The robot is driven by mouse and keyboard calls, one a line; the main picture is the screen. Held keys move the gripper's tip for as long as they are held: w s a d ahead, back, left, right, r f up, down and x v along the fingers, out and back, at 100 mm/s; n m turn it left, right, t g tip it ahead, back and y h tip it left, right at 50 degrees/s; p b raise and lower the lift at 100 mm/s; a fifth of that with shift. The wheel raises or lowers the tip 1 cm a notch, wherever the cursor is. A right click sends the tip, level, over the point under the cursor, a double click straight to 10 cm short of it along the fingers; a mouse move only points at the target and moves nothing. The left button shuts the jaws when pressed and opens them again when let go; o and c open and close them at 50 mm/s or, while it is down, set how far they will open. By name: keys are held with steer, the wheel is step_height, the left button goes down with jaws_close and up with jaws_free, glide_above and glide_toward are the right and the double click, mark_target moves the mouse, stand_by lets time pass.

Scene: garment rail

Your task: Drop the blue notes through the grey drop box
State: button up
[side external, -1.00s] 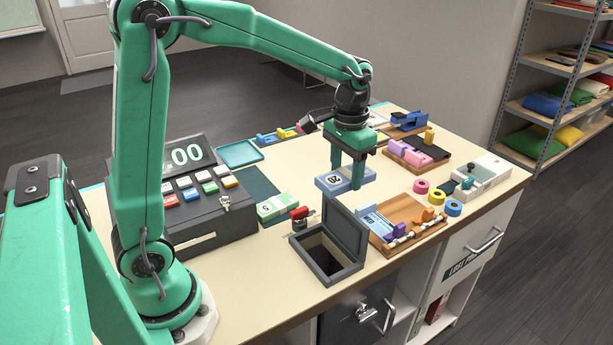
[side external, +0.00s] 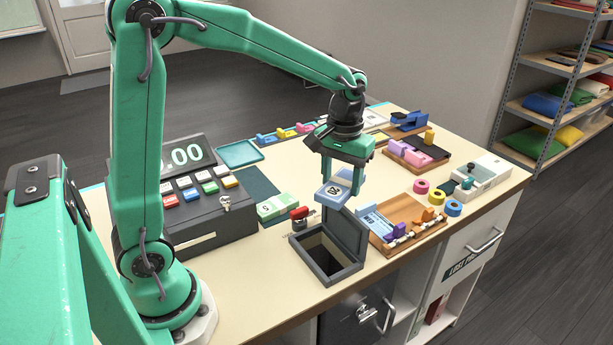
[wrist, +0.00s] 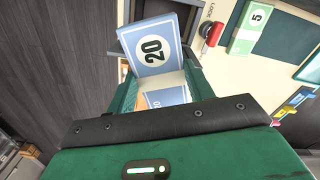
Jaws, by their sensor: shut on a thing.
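The blue notes (side external: 335,192) are a light-blue bundle marked 20. My gripper (side external: 342,181) is shut on them and holds them tilted in the air, just behind and above the raised lid of the grey drop box (side external: 334,279). The box lid stands open at its back right, and its dark square opening faces up. In the wrist view the blue notes (wrist: 150,45) show between the green fingers (wrist: 160,85), with the 20 readable.
A wooden tray (side external: 424,213) with small items stands close right of the box. The cash register (side external: 205,215) is further left. Coloured tape rolls (side external: 453,208) lie on the right.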

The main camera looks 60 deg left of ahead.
mark_target(326, 190)
steer(key=n, duration=0.2)
steer(key=s+f+n, duration=0.1)
steer(key=n, duration=0.1)
steer(key=s+f+n, duration=0.1)
steer(key=n, duration=0.1)
steer(key=shift+d, duration=0.1)
steer(key=n, duration=0.2)
steer(key=s+f+n, duration=0.1)
steer(key=n, duration=0.1)
steer(key=s+f+n, duration=0.1)
steer(key=n, duration=0.2)
steer(key=shift+f, duration=0.25)
step_height(326, 190, down, 8)
stand_by(1.1)
steer(key=shift+f, duration=0.3)
stand_by(2.1)
steer(key=o, duration=1.1)
steer(key=shift+c, duration=0.2)
steer(key=shift+w, duration=0.1)
